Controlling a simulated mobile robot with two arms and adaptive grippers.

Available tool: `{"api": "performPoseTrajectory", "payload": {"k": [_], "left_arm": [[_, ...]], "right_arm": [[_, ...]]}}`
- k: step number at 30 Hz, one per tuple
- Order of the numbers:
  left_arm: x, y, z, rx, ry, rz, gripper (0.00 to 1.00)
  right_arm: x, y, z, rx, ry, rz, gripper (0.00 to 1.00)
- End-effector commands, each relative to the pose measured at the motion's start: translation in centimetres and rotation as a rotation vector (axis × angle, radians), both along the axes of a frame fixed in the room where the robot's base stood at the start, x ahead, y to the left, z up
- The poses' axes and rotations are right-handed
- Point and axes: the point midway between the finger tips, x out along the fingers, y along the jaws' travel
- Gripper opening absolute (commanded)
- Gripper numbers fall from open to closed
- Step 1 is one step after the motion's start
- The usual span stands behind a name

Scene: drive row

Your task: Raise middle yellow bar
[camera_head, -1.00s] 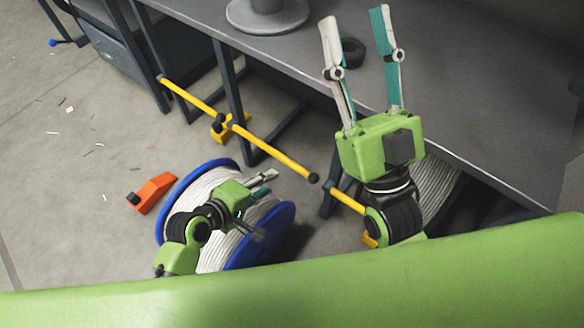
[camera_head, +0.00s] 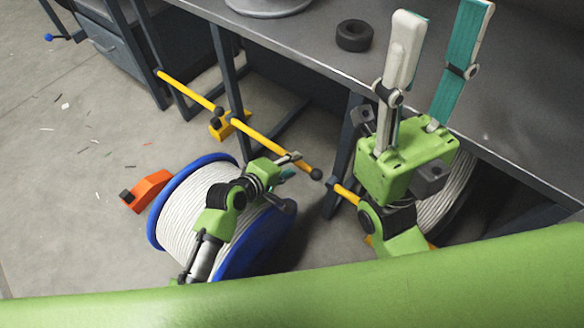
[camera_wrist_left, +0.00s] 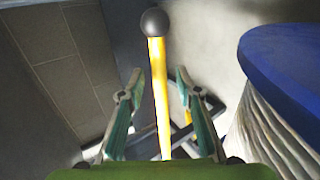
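The middle yellow bar (camera_head: 270,147) runs low along the front of the bench and ends in a dark ball (camera_head: 316,174). My left gripper (camera_head: 292,165) is close to this bar, just left of its ball end. In the left wrist view, a yellow bar (camera_wrist_left: 160,95), apparently the same one, lies between the two spread fingers of my left gripper (camera_wrist_left: 156,85), with its ball beyond the tips. I see gaps on both sides of it. My right gripper (camera_head: 442,20) points up, open and empty, in front of the bench top.
Yellow bars stand to the left (camera_head: 188,90) and right (camera_head: 345,194) of the middle one. A blue-flanged cable reel (camera_head: 180,215) stands beside my left arm. An orange wedge (camera_head: 147,190) lies on the floor. The grey bench (camera_head: 310,65) carries a black ring (camera_head: 354,36).

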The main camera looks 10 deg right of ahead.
Motion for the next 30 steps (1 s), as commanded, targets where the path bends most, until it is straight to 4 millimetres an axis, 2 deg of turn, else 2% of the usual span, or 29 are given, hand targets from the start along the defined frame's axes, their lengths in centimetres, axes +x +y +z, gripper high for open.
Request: {"api": "performPoseTrajectory", "payload": {"k": [12,15,16,30], "left_arm": [[0.51,-0.55,-0.39,-0.001,-0.001,0.000,0.32],[0.50,-0.54,-0.40,-0.001,0.000,0.001,0.06],[0.50,-0.54,-0.40,-0.001,-0.001,0.000,0.00],[0.60,-0.46,0.31,-0.015,0.013,0.001,0.00]], "right_arm": [[0.08,0.05,0.12,-0.002,-0.011,-0.001,0.40],[0.08,0.06,0.13,-0.002,-0.012,-0.001,0.40],[0.07,0.05,0.13,-0.001,-0.012,0.000,0.40],[-0.08,-0.02,0.59,0.001,-0.009,0.000,0.40]]}}
